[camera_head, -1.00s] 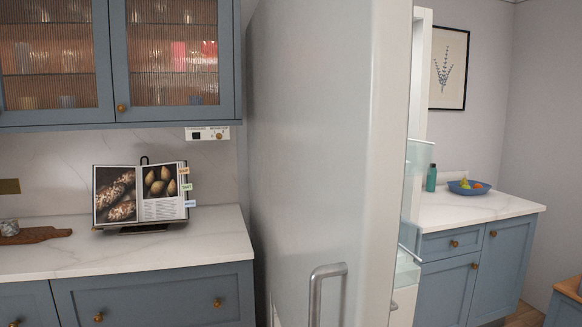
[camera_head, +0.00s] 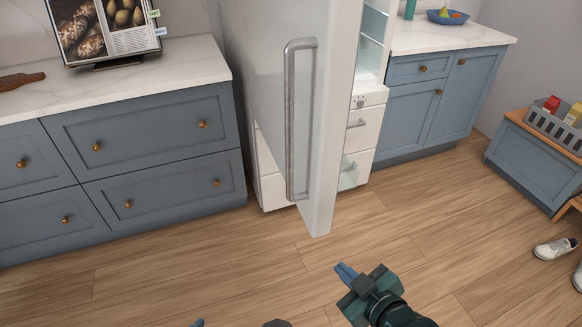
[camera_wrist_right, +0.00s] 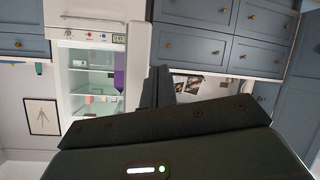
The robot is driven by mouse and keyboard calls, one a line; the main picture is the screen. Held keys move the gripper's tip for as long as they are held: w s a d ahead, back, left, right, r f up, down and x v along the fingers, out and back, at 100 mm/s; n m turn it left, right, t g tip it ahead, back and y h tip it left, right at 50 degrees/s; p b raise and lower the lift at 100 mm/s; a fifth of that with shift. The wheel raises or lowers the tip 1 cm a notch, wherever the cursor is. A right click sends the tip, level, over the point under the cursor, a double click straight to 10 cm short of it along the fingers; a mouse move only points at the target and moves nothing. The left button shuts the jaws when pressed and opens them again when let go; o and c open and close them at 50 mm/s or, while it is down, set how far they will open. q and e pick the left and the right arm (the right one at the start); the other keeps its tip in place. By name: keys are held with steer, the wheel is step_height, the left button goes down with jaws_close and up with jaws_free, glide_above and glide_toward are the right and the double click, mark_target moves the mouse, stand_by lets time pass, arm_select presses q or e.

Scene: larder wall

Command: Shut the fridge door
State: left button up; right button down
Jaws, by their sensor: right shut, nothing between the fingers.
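The fridge door (camera_head: 270,60) stands wide open, its front facing left and its edge toward me. A long grey vertical handle (camera_head: 290,120) is on that front. Right of the door's edge, part of the fridge interior (camera_head: 370,55) shows, with glass shelves and white drawers. The wrist view, upside down, shows the lit interior (camera_wrist_right: 90,75) and the door (camera_wrist_right: 138,50). My right gripper (camera_head: 345,272) is shut and empty, low in front of the door and apart from it. Its dark fingers (camera_wrist_right: 156,86) show in the wrist view. Only a small blue tip of my left gripper (camera_head: 198,323) shows.
Blue drawers (camera_head: 150,145) under a marble counter (camera_head: 120,85) stand left of the door. A blue cabinet (camera_head: 430,95) stands right of the fridge. A bench with a grey crate (camera_head: 555,130) and shoes (camera_head: 555,250) are at far right. The wooden floor (camera_head: 230,270) in front is clear.

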steer(key=w+a+r+n+y+b, duration=0.1)
steer(key=w+r+n, duration=0.2)
steer(key=n+y+b, duration=0.5)
steer(key=n+y, duration=0.2)
steer(key=n, duration=0.9)
glide_toward(289, 155)
steer(key=s+a+r, duration=0.1)
steer(key=s+a, duration=0.3)
steer(key=p+x, duration=0.3)
steer(key=x, duration=0.7)
arm_select(q)
steer(key=shift+w+d+r+t+h+p, duration=0.1)
steer(key=shift+w+d+t+h+p, duration=0.2)
steer(key=shift+w+d+h, duration=0.25)
arm_select(e)
steer(key=d, duration=0.1)
steer(key=w+d, duration=0.2)
steer(key=shift+d+r, duration=0.35)
steer(key=shift+d, duration=0.05)
arm_select(q)
steer(key=shift+s+d, duration=0.1)
arm_select(e)
steer(key=shift+d, duration=0.1)
